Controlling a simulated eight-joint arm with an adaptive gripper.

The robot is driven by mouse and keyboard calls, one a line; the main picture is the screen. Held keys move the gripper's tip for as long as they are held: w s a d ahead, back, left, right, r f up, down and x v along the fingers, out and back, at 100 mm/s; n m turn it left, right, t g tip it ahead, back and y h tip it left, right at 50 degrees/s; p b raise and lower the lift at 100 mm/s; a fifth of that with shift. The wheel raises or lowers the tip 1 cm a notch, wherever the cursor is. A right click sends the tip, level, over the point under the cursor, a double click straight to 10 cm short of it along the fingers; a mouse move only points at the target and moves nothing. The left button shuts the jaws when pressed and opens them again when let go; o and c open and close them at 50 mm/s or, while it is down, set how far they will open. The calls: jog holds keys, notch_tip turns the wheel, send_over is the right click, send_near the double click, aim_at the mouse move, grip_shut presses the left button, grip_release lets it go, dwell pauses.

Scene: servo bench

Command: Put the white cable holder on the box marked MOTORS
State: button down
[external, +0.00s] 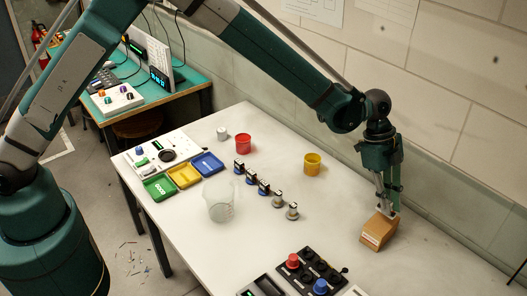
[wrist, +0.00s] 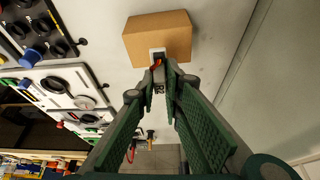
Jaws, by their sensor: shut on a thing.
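The brown cardboard box (external: 376,236) stands on the right part of the white table; I cannot read its marking. It also shows at the top of the wrist view (wrist: 140,38). My gripper (external: 392,208) points down right at the box's top. In the wrist view its fingertips (wrist: 162,66) are closed on the small white cable holder (wrist: 157,51), which has a dark middle and a bit of red. The holder overlaps the box's near edge in that view. I cannot tell if it touches the box. The fingers hide part of it.
A black panel with red and blue knobs (external: 310,270) lies at the front of the table. Several small connectors (external: 264,188), a clear beaker (external: 221,203), a yellow cup (external: 313,164) and a red cup (external: 243,144) stand farther left. The wall runs close behind the box.

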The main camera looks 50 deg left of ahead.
jog(key=shift+f+p, duration=0.3)
jog(key=shift+f, duration=1.55)
jog(key=shift+f, duration=0.15)
jog(key=c, duration=2.5)
grip_release()
jog(key=shift+o, duration=0.2)
jog(key=shift+r, duration=0.2)
jog(key=b+v, duration=0.1)
jog(key=v, duration=1.1)
